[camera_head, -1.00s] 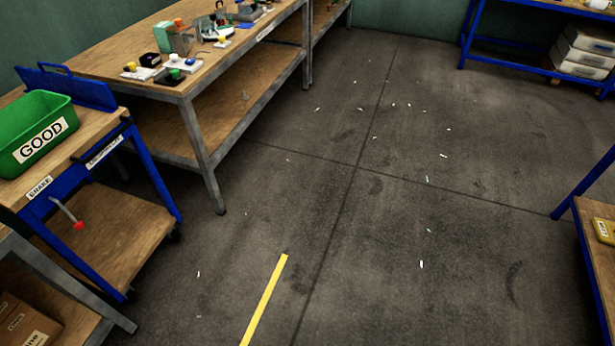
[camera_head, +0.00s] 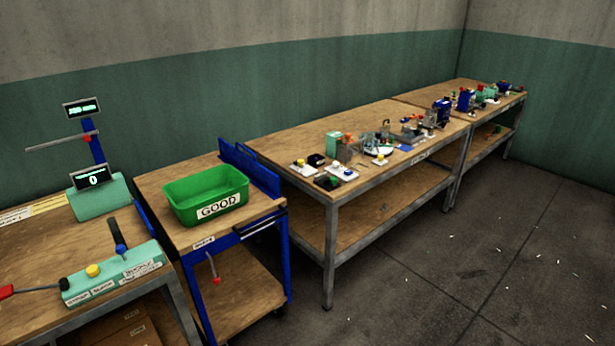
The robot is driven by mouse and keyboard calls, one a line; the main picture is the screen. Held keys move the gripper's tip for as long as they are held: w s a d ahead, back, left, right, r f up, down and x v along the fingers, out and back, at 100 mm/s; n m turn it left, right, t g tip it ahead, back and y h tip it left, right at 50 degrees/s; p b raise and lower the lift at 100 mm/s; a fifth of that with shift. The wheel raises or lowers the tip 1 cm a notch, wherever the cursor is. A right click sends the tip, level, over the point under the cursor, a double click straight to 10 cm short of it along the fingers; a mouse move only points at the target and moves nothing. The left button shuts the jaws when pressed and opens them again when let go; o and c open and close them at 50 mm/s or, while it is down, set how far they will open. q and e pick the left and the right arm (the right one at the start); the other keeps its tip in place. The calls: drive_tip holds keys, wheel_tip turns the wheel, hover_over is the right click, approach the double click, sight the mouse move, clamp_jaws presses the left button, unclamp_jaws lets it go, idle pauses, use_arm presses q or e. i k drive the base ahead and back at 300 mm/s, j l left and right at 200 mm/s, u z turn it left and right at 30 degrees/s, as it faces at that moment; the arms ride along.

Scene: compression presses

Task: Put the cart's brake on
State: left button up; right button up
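The cart (camera_head: 251,228) is a blue-framed trolley with a wooden top and a lower wooden shelf. It stands between two workbenches at left of centre. A small lever with a red tip (camera_head: 214,271) hangs on its front below a label, which seems to read "BRAKE" (camera_head: 204,244). The lever slants down, with its red end lowest. A green bin marked "GOOD" (camera_head: 207,192) sits on the cart's top. A dark caster shows at the cart's lower right corner. Neither of my grippers is in view.
A workbench (camera_head: 30,268) at left carries a teal control box (camera_head: 113,273) with levers and a display stand (camera_head: 97,196). A long bench (camera_head: 281,160) with small parts and fixtures stands right of the cart. Grey floor (camera_head: 420,270) is open at the lower right, with small white scraps.

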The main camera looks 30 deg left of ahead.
sight(217, 279)
drive_tip(key=j+u, duration=0.1)
drive_tip(key=u, duration=0.3)
drive_tip(key=j+u, duration=0.1)
drive_tip(key=u, duration=0.35)
drive_tip(key=j+u, duration=0.1)
drive_tip(key=u, duration=0.3)
